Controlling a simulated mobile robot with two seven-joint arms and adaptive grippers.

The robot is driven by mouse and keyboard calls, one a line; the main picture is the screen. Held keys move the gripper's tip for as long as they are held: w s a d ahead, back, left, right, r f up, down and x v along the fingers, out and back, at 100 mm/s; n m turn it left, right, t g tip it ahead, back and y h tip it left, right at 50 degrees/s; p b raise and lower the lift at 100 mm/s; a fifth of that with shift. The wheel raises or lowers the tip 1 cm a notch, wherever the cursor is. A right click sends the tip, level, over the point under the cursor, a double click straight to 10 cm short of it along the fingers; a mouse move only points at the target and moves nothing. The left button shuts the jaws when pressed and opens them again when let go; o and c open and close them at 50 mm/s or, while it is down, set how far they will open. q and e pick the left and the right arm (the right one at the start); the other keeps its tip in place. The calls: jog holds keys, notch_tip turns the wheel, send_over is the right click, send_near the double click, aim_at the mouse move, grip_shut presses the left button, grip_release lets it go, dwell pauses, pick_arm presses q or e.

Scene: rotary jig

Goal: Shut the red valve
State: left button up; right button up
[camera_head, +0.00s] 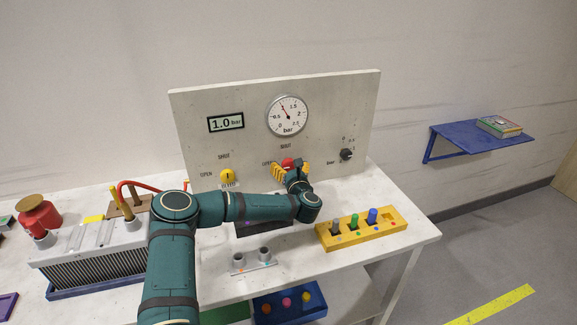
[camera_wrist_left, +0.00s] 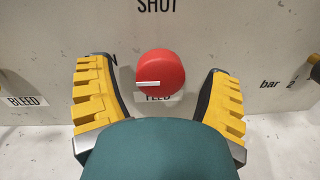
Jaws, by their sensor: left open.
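The red valve (camera_head: 288,161) is a round knob on the upright grey panel (camera_head: 245,95), below the gauge. It also shows in the left wrist view (camera_wrist_left: 160,70). Its white mark lies level and reaches the left rim, on the side of the OPEN label; SHUT is printed above it, and the label below is partly covered. My left gripper (camera_wrist_left: 160,78) is open, with one yellow finger on each side of the knob and a visible gap to both. How deep the fingers reach is unclear. In the head view my left gripper (camera_head: 291,170) partly hides the knob. My right gripper is out of view.
A yellow knob (camera_head: 227,176) sits left on the panel and a small black knob (camera_head: 346,155) right. The dial gauge (camera_head: 288,116) and a 1.0 bar display (camera_head: 226,123) are above. A yellow block (camera_head: 345,240) with coloured pegs stands on the white table (camera_head: 215,275).

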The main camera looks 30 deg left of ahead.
pick_arm(q)
jog(key=shift+w+a, duration=0.5)
jog(key=c, duration=1.2)
